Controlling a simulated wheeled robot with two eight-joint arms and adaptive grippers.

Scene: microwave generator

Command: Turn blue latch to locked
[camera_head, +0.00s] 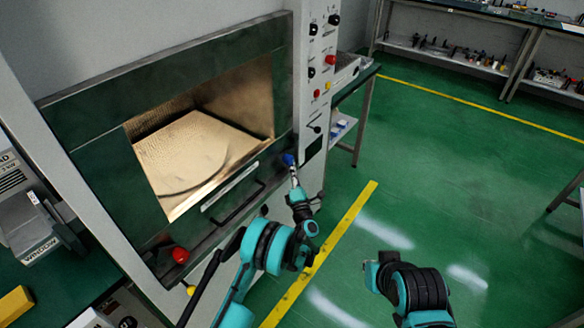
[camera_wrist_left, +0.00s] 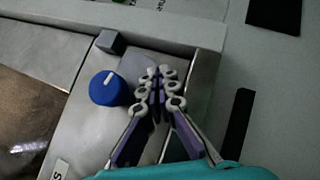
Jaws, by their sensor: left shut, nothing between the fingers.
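The blue latch (camera_head: 288,159) is a round knob at the right edge of the microwave generator's door front. In the left wrist view the blue latch (camera_wrist_left: 106,90) shows a white mark pointing toward the upper right of the picture. My left gripper (camera_head: 293,175) is shut and empty. In the left wrist view its fingertips (camera_wrist_left: 161,76) are together just right of the knob; I cannot tell whether they touch it. My right gripper (camera_head: 371,270) is away from the machine, over the green floor, and its fingers are too unclear to judge.
The door window (camera_head: 195,150) shows a lit chamber. A door handle (camera_head: 240,204) and a red knob (camera_head: 180,255) are left of my left arm. A control panel (camera_head: 318,80) with knobs and buttons rises above the latch. The floor to the right (camera_head: 450,170) is open.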

